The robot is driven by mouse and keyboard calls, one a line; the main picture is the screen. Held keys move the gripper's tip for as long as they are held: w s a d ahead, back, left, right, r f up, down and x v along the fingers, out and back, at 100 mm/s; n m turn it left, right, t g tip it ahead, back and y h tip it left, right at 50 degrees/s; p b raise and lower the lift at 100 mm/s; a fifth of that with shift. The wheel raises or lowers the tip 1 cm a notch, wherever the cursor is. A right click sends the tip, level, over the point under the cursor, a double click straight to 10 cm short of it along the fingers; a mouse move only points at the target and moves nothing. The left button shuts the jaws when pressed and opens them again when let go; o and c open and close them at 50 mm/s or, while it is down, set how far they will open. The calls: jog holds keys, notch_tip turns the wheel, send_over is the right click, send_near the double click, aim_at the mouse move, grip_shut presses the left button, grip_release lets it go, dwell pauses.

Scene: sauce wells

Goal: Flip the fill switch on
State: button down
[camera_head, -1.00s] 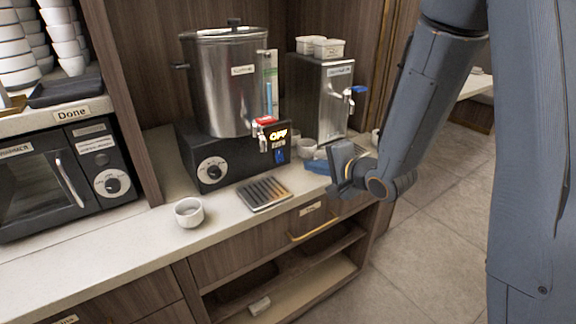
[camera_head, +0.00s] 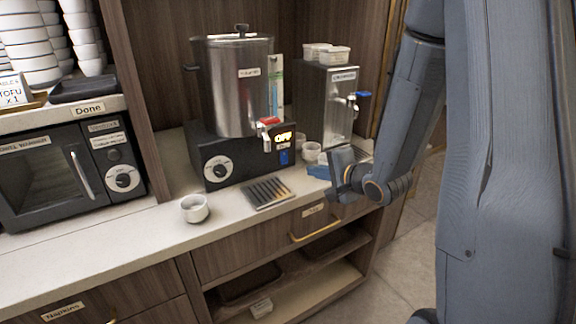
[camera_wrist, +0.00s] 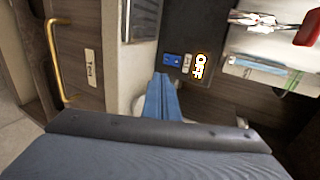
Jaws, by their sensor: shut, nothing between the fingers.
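The urn's black base (camera_head: 222,183) carries a lit orange OFF sign (camera_head: 283,137). Below the sign is a small blue switch (camera_head: 284,157), which I take for the fill switch. In the wrist view the switch (camera_wrist: 173,60) sits beside a small label and the OFF sign (camera_wrist: 201,66). The label is too small to read. My gripper (camera_head: 316,171) is shut and empty, with blue fingers low over the counter, right of the switch and apart from it. In the wrist view its fingertips (camera_wrist: 160,82) point toward the base, just short of the switch in the picture.
A steel urn (camera_head: 232,100) with a red-handled tap (camera_head: 268,122) stands on the base. A drip tray (camera_head: 268,194) and white cup (camera_head: 194,209) are in front. A second dispenser (camera_head: 325,105) and small cups (camera_head: 311,151) are behind my gripper. A drawer handle (camera_head: 315,232) juts out below.

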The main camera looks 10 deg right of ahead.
jog(key=p, duration=0.2)
send_near(284, 164)
jog(key=x, duration=0.4)
jog(key=shift+w+f, duration=0.25)
jog(key=shift+w+a+f+p, duration=0.1)
jog(key=shift+w+a+p, duration=0.15)
jog(key=shift+w, duration=0.4)
